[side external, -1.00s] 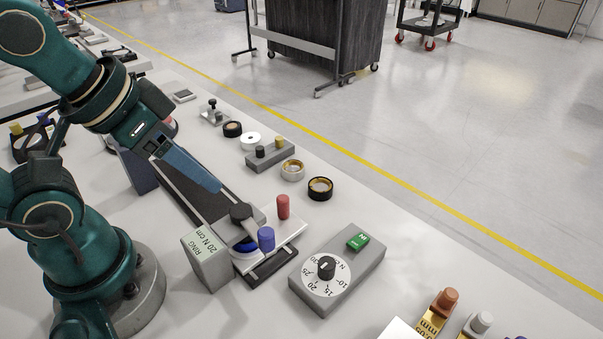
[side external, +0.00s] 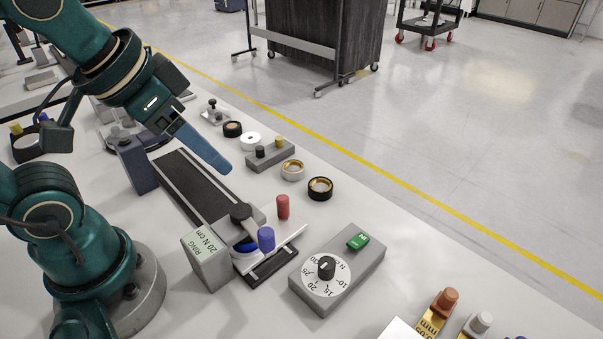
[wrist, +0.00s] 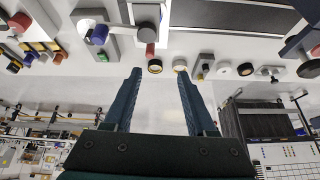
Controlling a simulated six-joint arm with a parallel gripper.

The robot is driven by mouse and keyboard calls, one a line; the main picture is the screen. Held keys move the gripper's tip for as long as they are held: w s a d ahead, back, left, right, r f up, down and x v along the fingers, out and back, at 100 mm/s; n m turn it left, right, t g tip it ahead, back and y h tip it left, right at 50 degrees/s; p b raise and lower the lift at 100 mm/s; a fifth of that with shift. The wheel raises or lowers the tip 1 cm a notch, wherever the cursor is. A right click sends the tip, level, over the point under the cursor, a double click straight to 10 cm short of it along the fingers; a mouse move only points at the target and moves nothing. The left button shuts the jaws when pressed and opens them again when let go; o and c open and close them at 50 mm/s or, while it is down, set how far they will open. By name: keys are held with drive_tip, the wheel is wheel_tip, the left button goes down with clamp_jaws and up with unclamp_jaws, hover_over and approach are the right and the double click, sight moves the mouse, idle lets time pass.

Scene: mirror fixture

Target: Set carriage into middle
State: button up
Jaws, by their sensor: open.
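The carriage, with a dark grey knob (side external: 241,213) on top, sits near the front-right end of a long dark rail (side external: 195,185). A blue peg (side external: 266,238) and a red peg (side external: 283,206) stand close by it; whether they are fixed to it I cannot tell. In the wrist view the grey knob (wrist: 148,12) and the red peg (wrist: 150,52) show at the top. My gripper (side external: 222,168) is open and empty, above and beyond the carriage, clear of the rail. Its two blue fingers (wrist: 157,75) are spread apart in the wrist view.
A grey box labelled RING 20 N cm (side external: 207,257) stands left of the carriage. A dial box (side external: 337,270) with a green switch is to its right. Several rings, including a black one (side external: 320,188), and a grey two-knob block (side external: 270,154) lie behind. A dark block (side external: 137,165) stands by the rail's far end.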

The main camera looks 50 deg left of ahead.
sight(283, 197)
drive_tip(key=w+f+g, duration=0.1)
drive_tip(key=w+f, duration=0.2)
drive_tip(key=w+d+f+m+g, duration=0.1)
drive_tip(key=w+f+g, duration=0.1)
drive_tip(key=w+f, duration=0.1)
drive_tip(key=w+d+f+m+g, duration=0.1)
drive_tip(key=w+f+g, duration=0.1)
drive_tip(key=w+f, duration=0.1)
drive_tip(key=shift+w+d+f, duration=0.15)
drive_tip(key=shift+w+f, duration=0.2)
drive_tip(key=shift+w, duration=0.35)
drive_tip(key=shift+s+f+g, duration=0.1)
drive_tip(key=shift+f+g, duration=0.2)
drive_tip(key=shift+f, duration=2.45)
clamp_jaws()
